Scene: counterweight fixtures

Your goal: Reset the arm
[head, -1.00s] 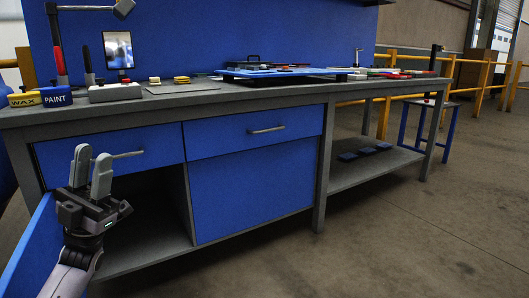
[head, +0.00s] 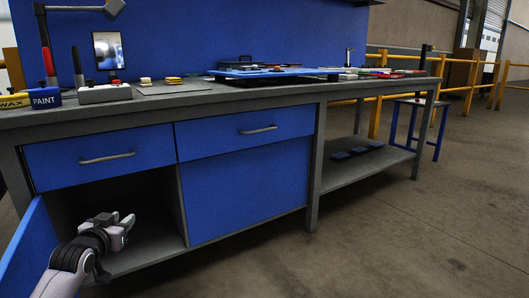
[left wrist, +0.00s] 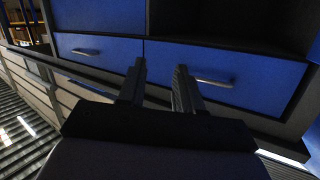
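My left gripper (head: 122,222) is in front of the open lower compartment of the workbench (head: 312,160), below the left drawer (head: 100,155). It points to the right in the head view and holds nothing that I can see. In the left wrist view its two fingers (left wrist: 159,70) are apart with an empty gap between them. Behind them are blue fronts with handles (left wrist: 215,82) and a dark opening. My right gripper is in neither view.
A blue cabinet door (head: 30,255) stands open beside my left arm. The worktop carries a paint block (head: 45,98), a grey box with a red button (head: 105,93) and a blue tray (head: 270,72). The floor (head: 400,240) at right is clear.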

